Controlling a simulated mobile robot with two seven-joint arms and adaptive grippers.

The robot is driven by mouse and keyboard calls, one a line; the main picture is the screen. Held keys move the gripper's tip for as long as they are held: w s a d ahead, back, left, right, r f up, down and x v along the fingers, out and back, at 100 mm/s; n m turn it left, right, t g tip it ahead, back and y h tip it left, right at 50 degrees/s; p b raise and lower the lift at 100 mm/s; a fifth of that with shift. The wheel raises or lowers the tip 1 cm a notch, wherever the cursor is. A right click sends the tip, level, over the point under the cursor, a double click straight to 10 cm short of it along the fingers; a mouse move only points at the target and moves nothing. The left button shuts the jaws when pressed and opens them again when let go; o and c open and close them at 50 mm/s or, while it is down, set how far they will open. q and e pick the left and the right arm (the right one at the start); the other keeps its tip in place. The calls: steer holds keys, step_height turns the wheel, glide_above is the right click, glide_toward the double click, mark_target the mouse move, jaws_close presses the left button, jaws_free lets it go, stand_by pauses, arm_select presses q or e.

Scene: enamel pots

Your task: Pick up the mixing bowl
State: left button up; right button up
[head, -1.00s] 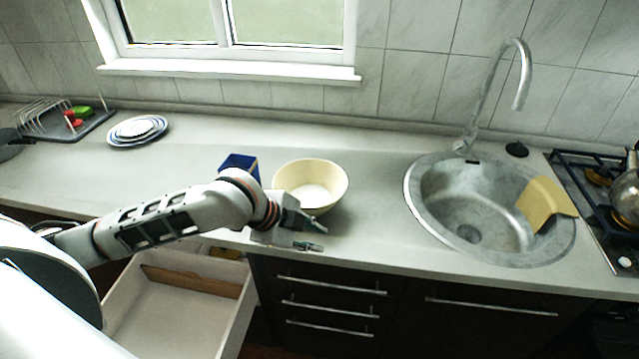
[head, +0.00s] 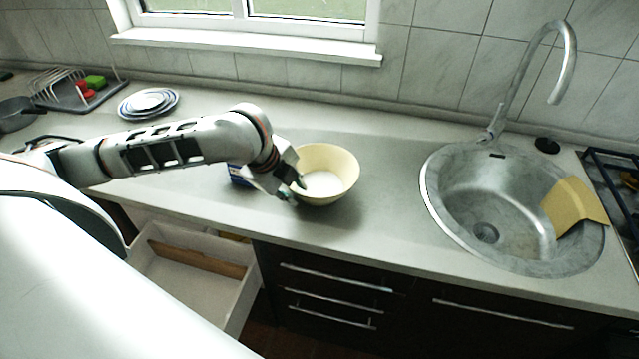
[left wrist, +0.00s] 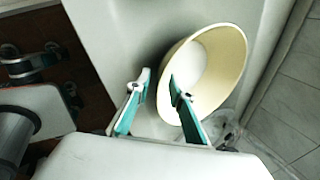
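The cream mixing bowl (head: 340,172) stands upright on the grey counter, left of the sink; it also shows in the left wrist view (left wrist: 222,68). My left gripper (head: 293,191) is at the bowl's near left rim. In the left wrist view the left gripper (left wrist: 158,78) is open, with a gap between its green-padded fingers. One finger is outside the bowl and the other overlaps the bowl's opening, so the near wall appears between them. I cannot tell whether either finger touches the wall. My right gripper is in neither view.
A blue box (head: 239,174) stands just left of the bowl, partly behind my arm. The sink (head: 440,205) is on the right, with a yellow cloth (head: 575,205). An open drawer (head: 240,300) juts out below the counter. Stacked plates (head: 148,103) sit at the back left.

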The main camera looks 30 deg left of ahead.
arm_select(q)
steer(key=shift+x, duration=1)
jaws_close()
steer(key=shift+r, duration=0.15)
step_height(320, 180, up, 20)
steer(key=shift+p, duration=0.45)
